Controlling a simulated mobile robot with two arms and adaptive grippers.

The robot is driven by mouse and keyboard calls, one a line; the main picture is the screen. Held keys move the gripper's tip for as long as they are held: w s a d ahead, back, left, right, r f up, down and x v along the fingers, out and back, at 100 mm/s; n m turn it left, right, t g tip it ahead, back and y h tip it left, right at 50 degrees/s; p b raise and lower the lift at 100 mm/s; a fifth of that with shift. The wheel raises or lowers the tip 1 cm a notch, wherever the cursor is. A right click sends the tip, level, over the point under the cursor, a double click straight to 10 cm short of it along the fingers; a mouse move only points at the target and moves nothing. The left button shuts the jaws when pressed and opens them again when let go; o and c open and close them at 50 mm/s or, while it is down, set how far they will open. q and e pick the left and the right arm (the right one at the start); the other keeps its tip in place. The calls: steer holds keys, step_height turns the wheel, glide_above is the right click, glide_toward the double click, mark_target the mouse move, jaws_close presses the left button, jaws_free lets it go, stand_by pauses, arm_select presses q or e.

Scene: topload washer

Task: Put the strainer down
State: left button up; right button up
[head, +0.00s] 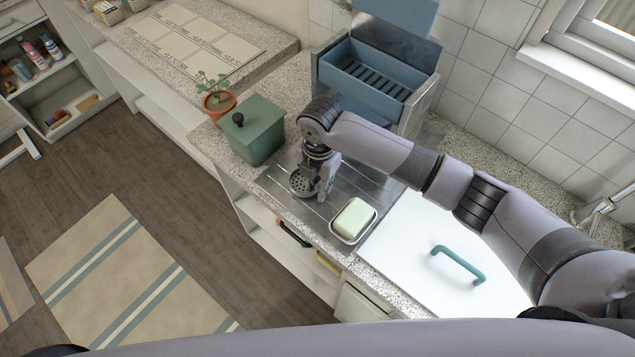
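The strainer (301,186) is a small round grey piece with holes. It is at the steel drainboard (285,178), behind the soap dish. My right gripper (325,197) points down at the strainer's right side, and its fingers touch or overlap the strainer's edge in the picture. The fingers are small and partly hidden by the wrist, so I cannot tell whether they grip it. I also cannot tell whether the strainer rests on the steel or hangs just above it. My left gripper is not in view.
A pale green soap bar (354,217) lies in a dish (341,238) to the right. A green lidded box (254,134) and a potted plant (216,103) stand to the left. A blue open bin (372,78) is behind. A white panel (415,240) with a teal handle lies right.

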steer(key=shift+r, duration=0.6)
step_height(320, 180, up, 11)
steer(key=shift+d+r+b, duration=0.1)
steer(key=shift+b, duration=1.1)
